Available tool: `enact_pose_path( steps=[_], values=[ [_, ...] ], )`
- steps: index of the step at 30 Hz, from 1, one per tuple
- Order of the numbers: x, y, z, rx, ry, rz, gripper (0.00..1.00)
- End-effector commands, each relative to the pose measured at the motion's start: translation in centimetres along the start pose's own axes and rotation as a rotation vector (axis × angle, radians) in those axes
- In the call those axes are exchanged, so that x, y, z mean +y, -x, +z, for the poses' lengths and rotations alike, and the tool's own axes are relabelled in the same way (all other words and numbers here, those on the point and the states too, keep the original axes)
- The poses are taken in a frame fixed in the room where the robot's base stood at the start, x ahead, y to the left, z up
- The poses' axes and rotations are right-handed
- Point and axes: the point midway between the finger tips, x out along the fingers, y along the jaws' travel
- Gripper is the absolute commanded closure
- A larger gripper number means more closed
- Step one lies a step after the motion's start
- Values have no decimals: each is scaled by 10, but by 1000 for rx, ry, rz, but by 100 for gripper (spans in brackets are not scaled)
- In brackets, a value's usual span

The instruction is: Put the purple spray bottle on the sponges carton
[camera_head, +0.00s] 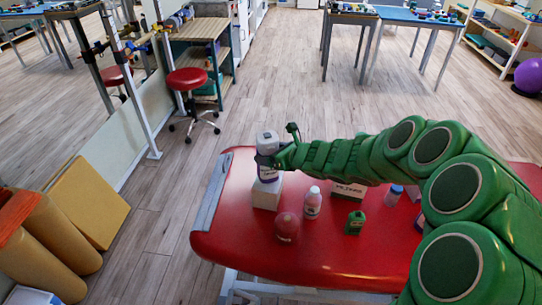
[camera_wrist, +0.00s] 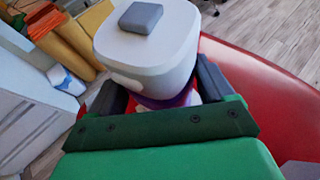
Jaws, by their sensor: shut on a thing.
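My gripper (camera_head: 272,160) is shut on the purple spray bottle (camera_head: 267,143), at the left end of the red table. The bottle is upright, with a white upper part and a dark band. In the wrist view the bottle (camera_wrist: 150,45) shows a white top with a grey button and purple below, between the two fingers of my gripper (camera_wrist: 160,92). A plain white carton (camera_head: 265,195) stands directly under the bottle. I cannot tell whether the bottle's base touches it. I cannot read which one is for sponges.
On the red table (camera_head: 325,255) are a red ball (camera_head: 287,227), a white bottle with a pink label (camera_head: 312,203), a green item (camera_head: 355,223) and a small blue-capped bottle (camera_head: 393,195). The table's front part is clear. A red stool (camera_head: 188,80) stands beyond.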

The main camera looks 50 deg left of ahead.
Motion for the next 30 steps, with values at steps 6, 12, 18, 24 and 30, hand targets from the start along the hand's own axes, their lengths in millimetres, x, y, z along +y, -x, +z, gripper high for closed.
enact_pose_path(
  steps=[6, 12, 18, 24, 30],
  values=[
    [0, -5, -10, -1, 0, 0, 68],
    [0, -5, -10, -1, 0, 0, 68],
    [0, -6, -12, -1, 0, -1, 2],
    [0, -6, -12, 0, 0, -1, 0],
    [-1, 0, -10, -1, -1, -1, 0]
  ],
)
